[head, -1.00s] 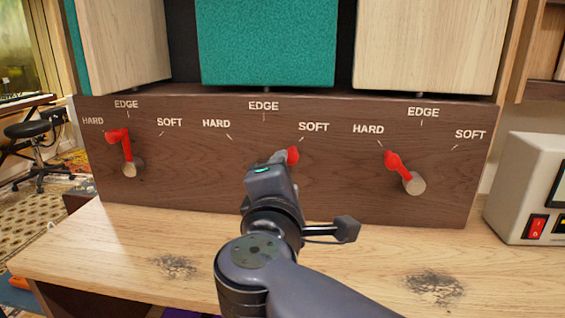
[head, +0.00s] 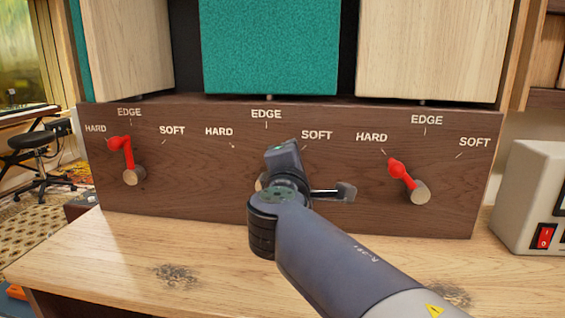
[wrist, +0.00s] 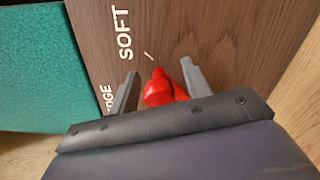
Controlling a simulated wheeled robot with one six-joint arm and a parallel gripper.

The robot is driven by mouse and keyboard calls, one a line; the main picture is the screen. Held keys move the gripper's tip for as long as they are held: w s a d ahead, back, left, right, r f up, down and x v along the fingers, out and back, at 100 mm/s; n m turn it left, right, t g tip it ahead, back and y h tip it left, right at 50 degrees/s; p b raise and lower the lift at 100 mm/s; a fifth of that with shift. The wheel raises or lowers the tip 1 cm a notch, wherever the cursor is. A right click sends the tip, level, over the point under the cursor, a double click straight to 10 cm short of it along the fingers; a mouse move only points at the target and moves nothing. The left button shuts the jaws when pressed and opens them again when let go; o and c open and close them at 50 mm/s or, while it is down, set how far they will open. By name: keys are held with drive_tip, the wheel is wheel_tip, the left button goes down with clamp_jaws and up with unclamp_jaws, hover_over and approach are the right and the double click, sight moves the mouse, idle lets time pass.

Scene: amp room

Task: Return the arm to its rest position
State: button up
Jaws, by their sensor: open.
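My gripper (wrist: 160,67) is open in the wrist view, one finger on each side of the red handle (wrist: 163,90) of the middle lever, near the SOFT mark. I cannot tell whether the fingers touch it. In the head view my arm stands before the middle of the brown panel (head: 300,225), hiding the middle handle and my fingertips. Part of the middle lever's round base (head: 260,183) shows beside my wrist. My arm is extended, not folded.
The left red lever (head: 122,145) and right red lever (head: 399,169) both lean toward HARD. The teal panel (head: 268,45) is above. A pale wooden bench top (head: 130,250) lies in front. A white box with a red switch (head: 543,235) stands at right.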

drive_tip(key=shift+s, duration=0.1)
drive_tip(key=s+a+p, duration=0.2)
drive_tip(key=s, duration=0.9)
drive_tip(key=w, duration=0.3)
drive_tip(key=w+d+b, duration=0.1)
drive_tip(key=w, duration=0.2)
drive_tip(key=w+d+b, duration=0.1)
drive_tip(key=w, duration=0.3)
drive_tip(key=shift+w+f, duration=0.1)
drive_tip(key=shift+w+a+r+n+p, duration=0.2)
drive_tip(key=shift+w+r+n+p, duration=0.3)
drive_tip(key=shift+p, duration=0.35)
drive_tip(key=shift+a+n+p, duration=0.25)
drive_tip(key=shift+n+p, duration=0.15)
drive_tip(key=shift+p, duration=0.2)
